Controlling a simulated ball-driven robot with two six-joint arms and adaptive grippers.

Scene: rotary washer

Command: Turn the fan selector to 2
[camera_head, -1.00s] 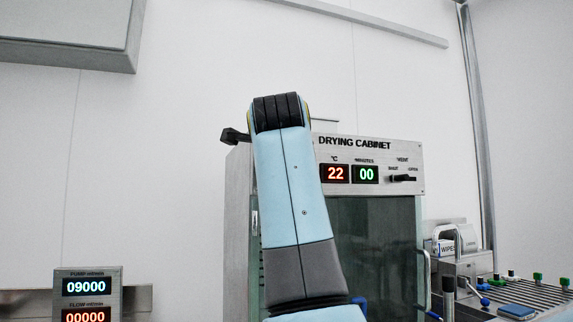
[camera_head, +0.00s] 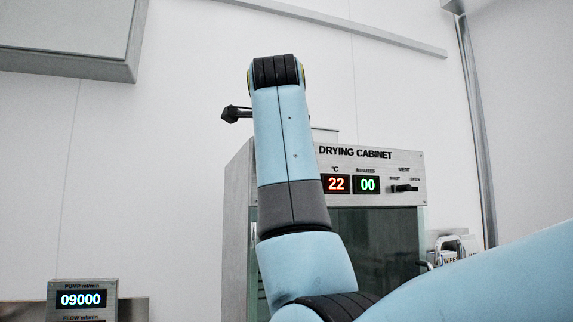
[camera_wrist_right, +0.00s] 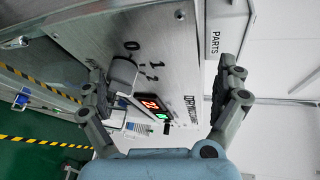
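The fan selector is a grey knob (camera_wrist_right: 123,72) on the steel panel of the drying cabinet (camera_wrist_right: 160,45), with the marks 0, 1 and 2 beside it. Which mark it points at is hard to tell. My right gripper (camera_wrist_right: 162,66) is open, its fingers wide apart. The knob shows near the left finger's tip, with no clear grasp on it. In the head view, part of my right gripper (camera_head: 236,114) sticks out left of my raised right arm, which hides the selector. My left gripper is not in view.
The cabinet's front (camera_head: 372,160) shows a red 22 display (camera_head: 337,184), a green 00 display (camera_head: 367,185) and a vent slider (camera_head: 404,188). A PARTS box (camera_wrist_right: 222,30) is near my right finger. A pump display (camera_head: 82,299) stands at lower left.

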